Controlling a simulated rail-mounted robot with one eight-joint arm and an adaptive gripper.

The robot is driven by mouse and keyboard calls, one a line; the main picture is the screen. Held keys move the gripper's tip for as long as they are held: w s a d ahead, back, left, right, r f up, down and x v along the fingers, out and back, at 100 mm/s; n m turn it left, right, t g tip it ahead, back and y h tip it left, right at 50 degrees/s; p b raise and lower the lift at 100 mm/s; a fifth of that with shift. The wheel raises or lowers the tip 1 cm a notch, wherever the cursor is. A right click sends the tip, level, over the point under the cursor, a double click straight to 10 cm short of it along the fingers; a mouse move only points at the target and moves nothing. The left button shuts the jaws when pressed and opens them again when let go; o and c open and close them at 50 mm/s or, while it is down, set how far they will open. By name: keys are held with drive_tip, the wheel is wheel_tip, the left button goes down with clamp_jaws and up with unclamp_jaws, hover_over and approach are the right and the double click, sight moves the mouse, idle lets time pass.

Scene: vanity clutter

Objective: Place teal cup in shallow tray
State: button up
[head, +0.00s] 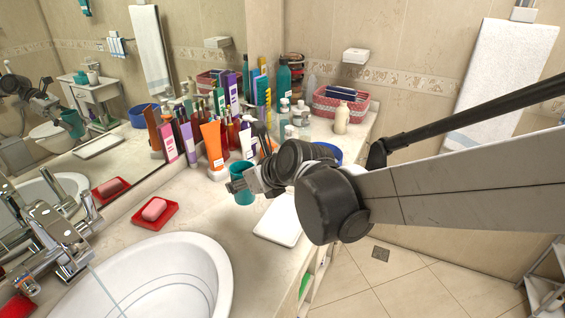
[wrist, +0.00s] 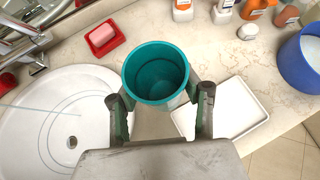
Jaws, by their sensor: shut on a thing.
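The teal cup (head: 243,184) is upright between the fingers of my gripper (head: 240,182) in the head view. In the wrist view the cup (wrist: 157,73) shows its open top, and my gripper (wrist: 160,105) is shut on it with one finger at each side. The white shallow tray (head: 280,222) lies on the counter, partly hidden behind my arm. In the wrist view the tray (wrist: 237,112) is right of the cup, partly covered by my right finger. The cup overlaps the gap between basin and tray; its height above the counter is hard to tell.
A white basin (head: 170,285) and a red soap dish (head: 155,214) are at the left. Several tubes and bottles, including an orange tube (head: 213,140), crowd the counter by the mirror. A blue bowl (wrist: 302,60) is beyond the tray. The counter's front edge runs close to the tray.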

drive_tip(key=w+d+f, duration=0.1)
drive_tip(key=d+f, duration=0.1)
drive_tip(key=d, duration=0.1)
drive_tip(key=w+d+f, duration=0.2)
drive_tip(key=d, duration=0.2)
drive_tip(key=w+d+f, duration=0.1)
drive_tip(key=d+f, duration=0.2)
drive_tip(key=shift+w+d, duration=0.2)
drive_tip(key=shift+w, duration=0.05)
drive_tip(key=shift+f+b, duration=0.35)
drive_tip(key=shift+f, duration=1.55)
drive_tip(key=shift+f, duration=0.1)
drive_tip(key=shift+f, duration=0.1)
drive_tip(key=o, duration=1.3)
drive_tip(key=shift+c, duration=0.2)
